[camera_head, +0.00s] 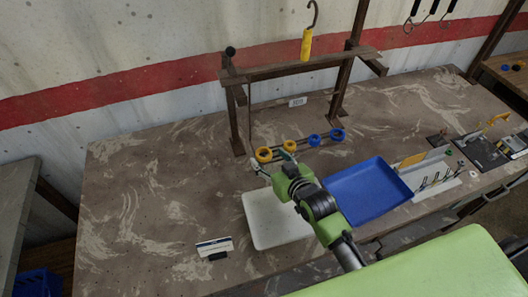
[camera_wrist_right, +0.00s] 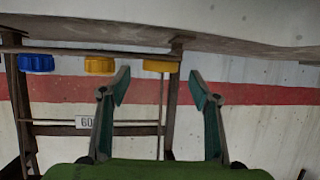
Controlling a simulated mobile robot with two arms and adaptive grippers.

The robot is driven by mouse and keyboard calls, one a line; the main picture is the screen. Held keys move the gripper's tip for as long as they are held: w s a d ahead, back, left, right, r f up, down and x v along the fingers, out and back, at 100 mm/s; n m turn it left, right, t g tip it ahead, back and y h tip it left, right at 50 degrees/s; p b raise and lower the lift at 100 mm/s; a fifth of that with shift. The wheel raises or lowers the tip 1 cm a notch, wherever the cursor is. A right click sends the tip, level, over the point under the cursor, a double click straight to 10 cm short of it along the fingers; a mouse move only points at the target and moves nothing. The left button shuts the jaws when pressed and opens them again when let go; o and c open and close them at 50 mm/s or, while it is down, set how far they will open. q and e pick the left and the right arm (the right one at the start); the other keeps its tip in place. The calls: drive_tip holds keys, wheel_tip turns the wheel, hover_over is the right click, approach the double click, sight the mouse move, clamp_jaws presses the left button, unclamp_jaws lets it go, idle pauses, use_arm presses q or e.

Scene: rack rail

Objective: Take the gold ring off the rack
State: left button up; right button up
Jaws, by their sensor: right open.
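Two gold rings, the left one (camera_head: 264,155) and the one beside it (camera_head: 290,147), sit in a row with two blue rings (camera_head: 314,140) on a rack rail in the head view. In the right wrist view, a gold ring (camera_wrist_right: 160,66) shows between the open fingertips, the other gold ring (camera_wrist_right: 99,65) to its left and a blue ring (camera_wrist_right: 36,63) farther left. My right gripper (camera_head: 272,163) is open and empty, close to the leftmost gold ring; contact cannot be told. My left gripper is out of view.
A white tray (camera_head: 254,232) and a blue tray (camera_head: 362,187) lie on the worn table (camera_head: 130,205). A wooden frame (camera_head: 295,68) stands behind the rings. The table's left side is mostly clear.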

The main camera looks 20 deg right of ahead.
drive_tip(key=shift+x, duration=1.1)
drive_tip(key=c, duration=1.2)
